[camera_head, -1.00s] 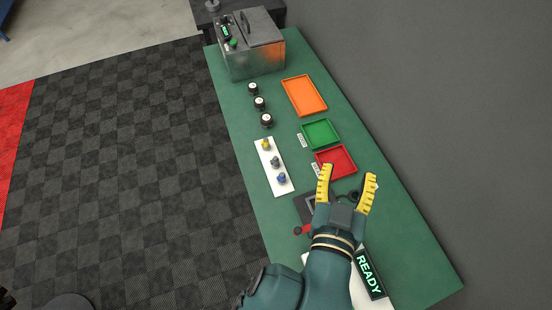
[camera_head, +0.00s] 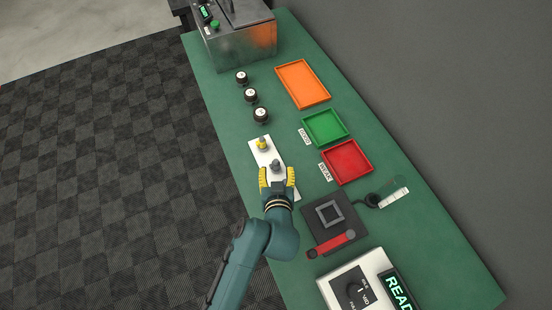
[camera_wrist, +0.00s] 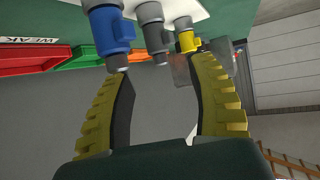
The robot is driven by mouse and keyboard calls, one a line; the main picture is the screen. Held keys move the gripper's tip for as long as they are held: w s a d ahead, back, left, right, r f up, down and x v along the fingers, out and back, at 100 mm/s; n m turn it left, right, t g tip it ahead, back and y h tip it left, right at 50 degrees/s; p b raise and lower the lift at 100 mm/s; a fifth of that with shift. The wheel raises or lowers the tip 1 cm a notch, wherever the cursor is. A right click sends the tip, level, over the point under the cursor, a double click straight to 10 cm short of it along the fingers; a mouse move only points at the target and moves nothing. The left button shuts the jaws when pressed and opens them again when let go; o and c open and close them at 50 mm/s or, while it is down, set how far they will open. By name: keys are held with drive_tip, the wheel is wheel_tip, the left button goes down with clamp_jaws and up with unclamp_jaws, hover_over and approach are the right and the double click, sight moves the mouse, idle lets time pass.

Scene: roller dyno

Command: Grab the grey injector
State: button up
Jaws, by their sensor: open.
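The grey injector (camera_head: 275,163) stands in the middle of a white strip (camera_head: 263,157), near a yellow injector (camera_head: 262,144). My gripper (camera_head: 278,177) is open and empty, its yellow fingers just in front of the grey injector. In the wrist view, the grey injector (camera_wrist: 153,28) lies ahead of the gap between my open fingertips (camera_wrist: 160,75). There the blue injector (camera_wrist: 108,36) is ahead of the left finger, and the yellow injector (camera_wrist: 187,40) is toward the right finger. In the head view my gripper hides the blue injector.
Orange (camera_head: 302,84), green (camera_head: 325,127) and red (camera_head: 346,161) trays lie right of the strip. A metal box (camera_head: 240,40) is at the far end. A dark fixture (camera_head: 332,222) and control box (camera_head: 355,289) are nearer.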

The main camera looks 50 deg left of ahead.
sight(276, 164)
drive_tip(key=x, duration=0.5)
drive_tip(key=shift+w+a+b, duration=0.2)
drive_tip(key=shift+b, duration=0.1)
drive_tip(key=shift+c, duration=0.2)
clamp_jaws()
